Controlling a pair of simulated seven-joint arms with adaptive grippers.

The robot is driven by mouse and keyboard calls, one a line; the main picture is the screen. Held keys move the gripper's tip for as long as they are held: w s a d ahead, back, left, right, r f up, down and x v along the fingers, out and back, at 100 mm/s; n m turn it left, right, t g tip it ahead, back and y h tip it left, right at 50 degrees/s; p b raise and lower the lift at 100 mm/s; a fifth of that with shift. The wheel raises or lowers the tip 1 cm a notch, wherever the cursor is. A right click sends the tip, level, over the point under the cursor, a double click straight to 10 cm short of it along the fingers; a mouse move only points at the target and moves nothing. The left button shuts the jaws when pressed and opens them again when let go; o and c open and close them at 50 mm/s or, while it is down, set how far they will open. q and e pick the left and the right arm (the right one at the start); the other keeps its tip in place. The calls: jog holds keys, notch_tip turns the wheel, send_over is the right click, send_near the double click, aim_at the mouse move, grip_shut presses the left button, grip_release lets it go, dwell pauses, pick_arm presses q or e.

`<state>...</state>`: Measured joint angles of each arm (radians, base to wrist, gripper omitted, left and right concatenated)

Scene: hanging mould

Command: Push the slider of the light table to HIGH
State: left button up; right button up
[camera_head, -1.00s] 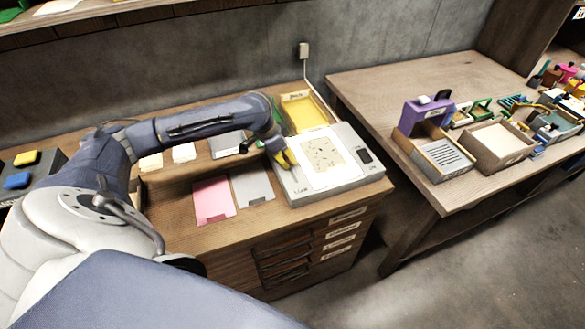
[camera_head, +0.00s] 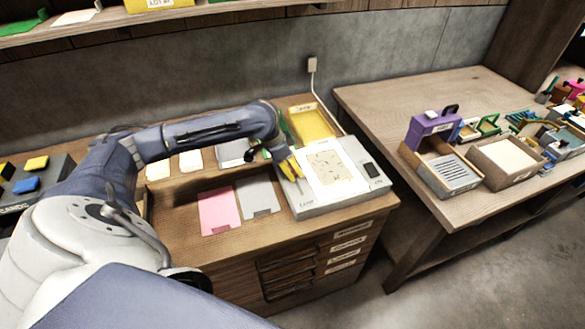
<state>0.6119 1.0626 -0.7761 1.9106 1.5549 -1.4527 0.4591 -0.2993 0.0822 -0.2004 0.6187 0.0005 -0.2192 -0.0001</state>
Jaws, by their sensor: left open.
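The light table (camera_head: 350,198) is a grey box with a lit white panel and a speckled sheet (camera_head: 330,167) on it. It stands at the right end of the wooden cabinet top. A black switch (camera_head: 372,170) is on its right side. My left gripper (camera_head: 292,174), with yellow fingers, is over the left side strip of the light table. It is open, with nothing seen between its fingers. The slider is not clearly visible; the gripper and its small size hide it. I cannot tell whether the fingers touch it. My right gripper is not in view.
A yellow tray (camera_head: 312,122) lies behind the light table. Pink (camera_head: 219,209) and grey (camera_head: 257,196) sheets lie to its left. A second table (camera_head: 400,100) on the right holds a purple-handled box (camera_head: 433,128) and a wooden tray (camera_head: 505,160). A gap separates the tables.

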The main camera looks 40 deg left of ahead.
pick_arm(q)
jog(key=v, duration=1.1)
jog(key=shift+r, duration=0.3)
